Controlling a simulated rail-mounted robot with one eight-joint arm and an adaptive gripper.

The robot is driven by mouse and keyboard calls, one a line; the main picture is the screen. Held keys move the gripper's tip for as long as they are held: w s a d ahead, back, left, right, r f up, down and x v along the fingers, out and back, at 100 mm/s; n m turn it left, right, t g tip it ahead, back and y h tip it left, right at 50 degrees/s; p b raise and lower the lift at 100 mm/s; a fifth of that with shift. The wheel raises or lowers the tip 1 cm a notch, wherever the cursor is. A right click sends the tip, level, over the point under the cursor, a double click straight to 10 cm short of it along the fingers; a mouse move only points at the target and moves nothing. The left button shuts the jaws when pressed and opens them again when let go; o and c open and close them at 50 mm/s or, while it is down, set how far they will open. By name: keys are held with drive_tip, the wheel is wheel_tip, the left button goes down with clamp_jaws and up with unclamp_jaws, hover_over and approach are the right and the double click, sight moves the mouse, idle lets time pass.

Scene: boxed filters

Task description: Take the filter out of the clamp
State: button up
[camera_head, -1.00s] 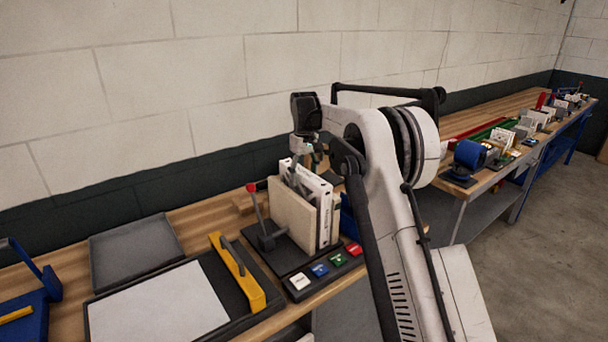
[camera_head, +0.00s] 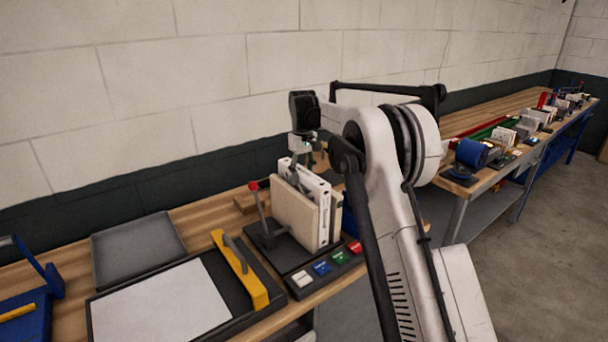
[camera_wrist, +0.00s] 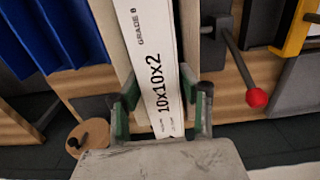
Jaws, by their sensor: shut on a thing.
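The filter (camera_wrist: 158,70) is a white, slim boxed panel marked "GRADE 8" and "10x10x2" in the wrist view. My gripper (camera_wrist: 163,108) is shut on it, with green-padded fingers on both sides of its edge. In the head view the filter (camera_head: 323,212) stands upright among beige boards at the clamp (camera_head: 292,215), and my gripper (camera_head: 299,168) reaches down onto its top from behind. The clamp's lever with a red knob (camera_wrist: 257,97) stands up on the left in the head view (camera_head: 254,186). Whether the filter still touches the boards cannot be told.
The dark clamp base carries white (camera_head: 302,279), blue, green and red (camera_head: 354,247) blocks in front. A black tray with a white sheet (camera_head: 160,308) and yellow bar (camera_head: 240,270) lies left. A grey tray (camera_head: 138,250) is behind it. A blue bin (camera_wrist: 65,40) is close beside the filter.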

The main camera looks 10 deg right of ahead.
drive_tip(key=o, duration=1.3)
wheel_tip(320, 180, up, 12)
drive_tip(key=shift+r, duration=0.1)
drive_tip(key=shift+s, duration=0.1)
